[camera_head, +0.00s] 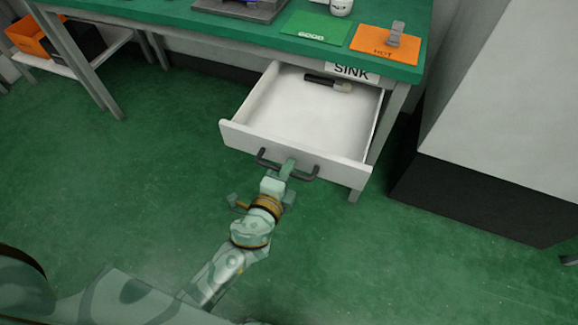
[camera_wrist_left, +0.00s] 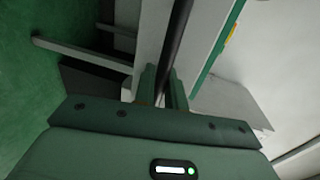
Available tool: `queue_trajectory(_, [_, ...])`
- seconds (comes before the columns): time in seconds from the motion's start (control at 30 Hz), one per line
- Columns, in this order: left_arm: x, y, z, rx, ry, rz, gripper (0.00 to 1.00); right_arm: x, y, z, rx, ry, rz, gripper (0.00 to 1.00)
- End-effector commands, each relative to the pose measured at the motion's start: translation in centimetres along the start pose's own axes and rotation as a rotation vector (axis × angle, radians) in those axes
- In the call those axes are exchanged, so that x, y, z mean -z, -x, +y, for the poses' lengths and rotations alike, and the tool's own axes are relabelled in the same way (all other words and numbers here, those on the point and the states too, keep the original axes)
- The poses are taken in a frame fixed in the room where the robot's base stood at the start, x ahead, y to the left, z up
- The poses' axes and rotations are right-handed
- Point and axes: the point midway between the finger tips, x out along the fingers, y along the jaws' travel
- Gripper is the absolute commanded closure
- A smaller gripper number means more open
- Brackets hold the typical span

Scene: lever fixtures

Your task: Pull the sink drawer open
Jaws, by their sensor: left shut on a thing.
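The sink drawer (camera_head: 298,122) is white and stands pulled out from under the green table, beneath a label reading SINK (camera_head: 351,71). Its inside is visible, with a dark and pale stick-like item (camera_head: 329,82) near the back. A dark bar handle (camera_head: 308,174) is on the drawer front. My left gripper (camera_head: 287,168) is shut on the handle near its middle. In the left wrist view the dark handle bar (camera_wrist_left: 178,40) runs between the fingers (camera_wrist_left: 163,88). My right gripper is not in view.
The green table (camera_head: 230,30) holds a green GOOD mat (camera_head: 318,27), an orange HOT mat (camera_head: 372,45) with a grey item (camera_head: 396,33), and a white cup (camera_head: 341,6). A large grey cabinet (camera_head: 505,110) stands at right. An orange bin (camera_head: 28,36) is at far left. The floor before the drawer is clear.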

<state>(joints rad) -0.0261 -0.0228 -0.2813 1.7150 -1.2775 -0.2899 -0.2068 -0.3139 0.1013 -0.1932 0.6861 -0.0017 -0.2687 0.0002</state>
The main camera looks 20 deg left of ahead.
Motion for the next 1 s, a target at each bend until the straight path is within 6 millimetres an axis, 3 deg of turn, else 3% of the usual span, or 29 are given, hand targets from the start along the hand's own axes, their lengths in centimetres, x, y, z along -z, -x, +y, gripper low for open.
queue_trajectory(0.5, [0.0,0.3,0.1,-0.002,0.0,0.001,1.0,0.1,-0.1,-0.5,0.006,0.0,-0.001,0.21])
queue_trajectory(0.53, [0.0,0.3,0.1,-0.002,0.0,0.001,0.82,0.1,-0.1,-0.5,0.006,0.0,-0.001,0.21])
queue_trajectory(0.6, [0.0,0.3,0.1,-0.001,0.0,0.001,0.7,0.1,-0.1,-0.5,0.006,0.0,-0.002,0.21])
queue_trajectory(0.87, [0.0,0.4,0.1,0.0,0.0,0.0,0.7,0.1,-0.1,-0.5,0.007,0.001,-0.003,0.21])
queue_trajectory(1.0, [0.0,1.5,0.1,-0.002,0.001,0.0,0.7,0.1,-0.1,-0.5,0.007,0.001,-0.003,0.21])
